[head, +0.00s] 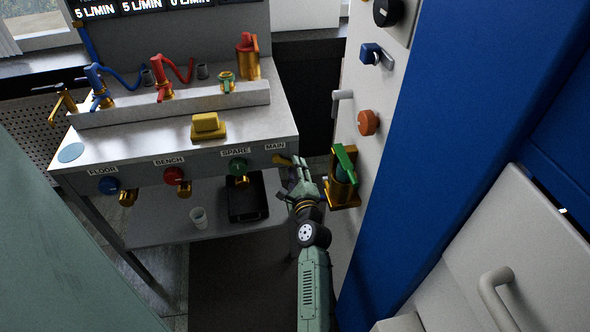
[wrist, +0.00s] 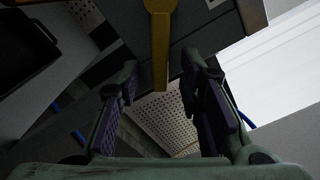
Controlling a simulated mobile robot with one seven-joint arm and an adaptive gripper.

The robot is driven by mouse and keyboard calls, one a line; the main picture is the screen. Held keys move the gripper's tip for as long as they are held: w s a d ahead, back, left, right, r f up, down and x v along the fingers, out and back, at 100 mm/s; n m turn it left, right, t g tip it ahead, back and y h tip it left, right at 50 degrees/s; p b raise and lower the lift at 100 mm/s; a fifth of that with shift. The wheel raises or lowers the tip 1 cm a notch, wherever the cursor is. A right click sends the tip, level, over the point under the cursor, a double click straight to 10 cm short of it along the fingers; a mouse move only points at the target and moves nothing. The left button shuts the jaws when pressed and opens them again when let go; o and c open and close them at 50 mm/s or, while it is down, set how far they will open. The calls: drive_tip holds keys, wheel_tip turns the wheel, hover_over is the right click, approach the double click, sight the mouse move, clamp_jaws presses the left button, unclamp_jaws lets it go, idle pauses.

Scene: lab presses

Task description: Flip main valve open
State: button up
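The main valve's yellow lever (head: 282,160) sticks out at the right end of the bench front, below the MAIN label (head: 275,146). In the wrist view the yellow lever (wrist: 160,48) comes down from the top centre, and its end shows in the gap between my fingers. My gripper (head: 297,168) is at the lever's right in the head view, close to it. In the wrist view my gripper (wrist: 163,85) is open, with a finger on each side of the lever. I see no clear contact. My gripper partly hides the valve body in the head view.
Floor, bench and spare valves with blue (head: 109,185), red (head: 174,175) and green (head: 238,167) knobs line the bench front. A panel with a green-handled valve (head: 344,163) and an orange knob (head: 368,122) stands close right of my arm. A black tray (head: 248,212) sits below.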

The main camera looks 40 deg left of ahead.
drive_tip(key=shift+c, duration=0.3)
clamp_jaws()
idle(0.5)
